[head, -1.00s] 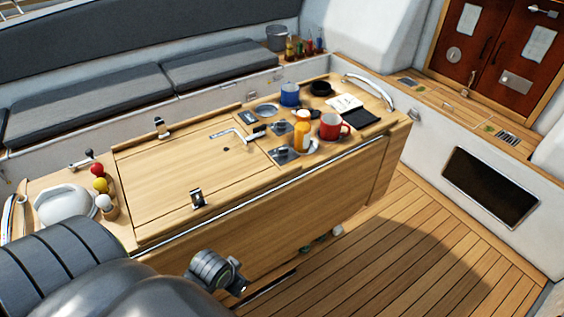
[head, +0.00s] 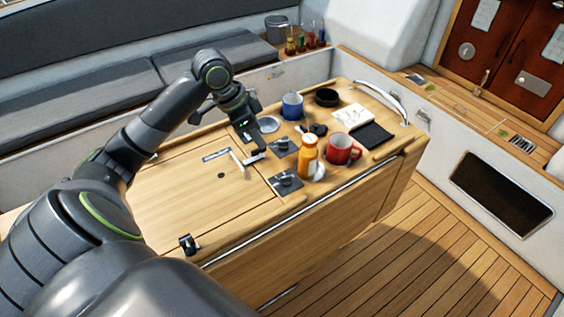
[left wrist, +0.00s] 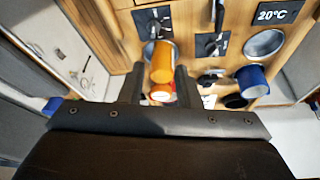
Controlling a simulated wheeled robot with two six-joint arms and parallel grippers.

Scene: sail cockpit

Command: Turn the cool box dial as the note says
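The wooden cockpit table carries two dark dial plates with lever-like knobs, a rear dial (head: 285,147) and a front dial (head: 286,182). In the left wrist view they are the right dial (left wrist: 212,45) and the left dial (left wrist: 153,22). A dark display (left wrist: 272,14) reads 20°C. A white notepad (head: 352,115) lies near the table's right end; its writing is too small to read. My left gripper (head: 254,138) is over the table, left of the rear dial. Its fingers (left wrist: 158,86) are apart with nothing between them. My right gripper is out of view.
A black pad (head: 371,136) lies by the notepad. The wooden lid area (head: 190,195) is mostly clear.

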